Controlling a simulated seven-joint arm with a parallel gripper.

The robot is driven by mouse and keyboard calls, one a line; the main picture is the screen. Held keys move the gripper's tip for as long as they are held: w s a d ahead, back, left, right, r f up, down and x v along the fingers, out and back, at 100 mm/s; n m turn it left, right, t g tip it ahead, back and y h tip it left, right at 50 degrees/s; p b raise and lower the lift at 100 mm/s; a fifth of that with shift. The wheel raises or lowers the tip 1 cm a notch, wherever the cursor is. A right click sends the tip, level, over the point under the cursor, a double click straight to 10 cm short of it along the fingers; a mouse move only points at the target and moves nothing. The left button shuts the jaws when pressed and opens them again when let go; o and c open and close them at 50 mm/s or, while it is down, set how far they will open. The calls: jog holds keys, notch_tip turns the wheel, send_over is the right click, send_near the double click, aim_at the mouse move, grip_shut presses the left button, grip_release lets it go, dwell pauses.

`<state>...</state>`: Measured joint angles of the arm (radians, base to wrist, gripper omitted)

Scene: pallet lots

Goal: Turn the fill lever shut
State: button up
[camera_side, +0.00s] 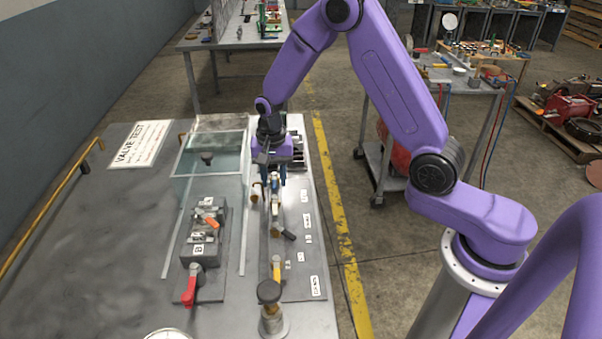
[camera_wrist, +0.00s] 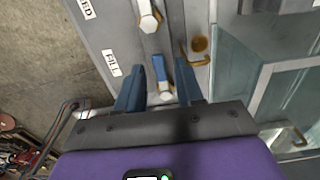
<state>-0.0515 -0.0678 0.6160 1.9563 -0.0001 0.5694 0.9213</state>
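The fill lever (camera_wrist: 160,70) is a blue handle on a pale metal valve body, beside a white label reading FILL (camera_wrist: 112,62) in the wrist view. In the side view the lever (camera_side: 274,184) shows at the far end of the row of valves, below my gripper. My gripper (camera_side: 273,178) points down there. In the wrist view my gripper (camera_wrist: 160,88) has its two blue fingers apart, one on each side of the lever, with gaps visible. I cannot tell whether the fingertips reach down to the lever's height. The gripper's body hides the bottom of the wrist view.
A clear water tank (camera_side: 208,160) stands left of my gripper. Nearer in the row are a black-tipped lever (camera_side: 288,235), a yellow lever (camera_side: 277,268) and a large knob (camera_side: 269,292). A block with a red lever (camera_side: 189,288) is at left. A bent brass hook (camera_wrist: 194,58) is near the fingers.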

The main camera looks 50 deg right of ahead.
jog(key=n, duration=0.2)
jog(key=d+n, duration=0.1)
jog(key=s+n, duration=0.1)
jog(key=n, duration=0.1)
jog(key=shift+d+n, duration=0.3)
jog(key=n, duration=0.2)
jog(key=d+n, duration=0.1)
jog(key=shift+s+d+n, duration=0.1)
jog(key=shift+d+n, duration=0.05)
jog(key=shift+n, duration=0.25)
jog(key=n, duration=0.1)
jog(key=d+n, duration=0.1)
jog(key=shift+n, duration=0.3)
notch_tip(320, 180, up, 17)
jog(key=s+a+n, duration=0.3)
jog(key=s+n, duration=0.1)
jog(key=s, duration=0.8)
jog(key=s+a+f+n, duration=0.1)
jog(key=s+a+n, duration=0.2)
jog(key=s, duration=0.9)
jog(key=shift+s+a+f+n, duration=0.2)
jog(key=shift+s+a+n, duration=0.1)
jog(key=shift+n, duration=0.7)
